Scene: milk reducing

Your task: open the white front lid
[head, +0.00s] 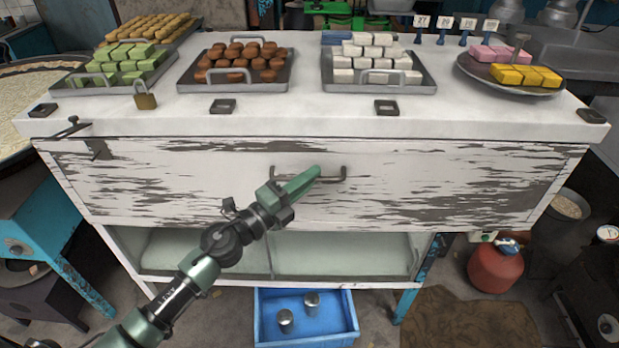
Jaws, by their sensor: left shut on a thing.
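The white front lid (430,185) is a worn panel with peeling white paint on the front of the counter, and it stands closed. A dark metal handle (336,177) sits near its upper middle. My left gripper (312,174) is at the handle, its green fingers shut on it; the fingers hide part of the handle. An open padlock-like brass lock (145,98) lies on the counter top, and a dark latch (72,128) is at the lid's upper left corner. My right gripper is not in view.
Trays of green (130,60), brown (240,65) and white sweets (375,60) and a round plate (515,88) stand on the counter. Below are a glass-fronted shelf (340,255) and a blue crate (305,328) with metal cups. A red gas cylinder (497,270) stands at right.

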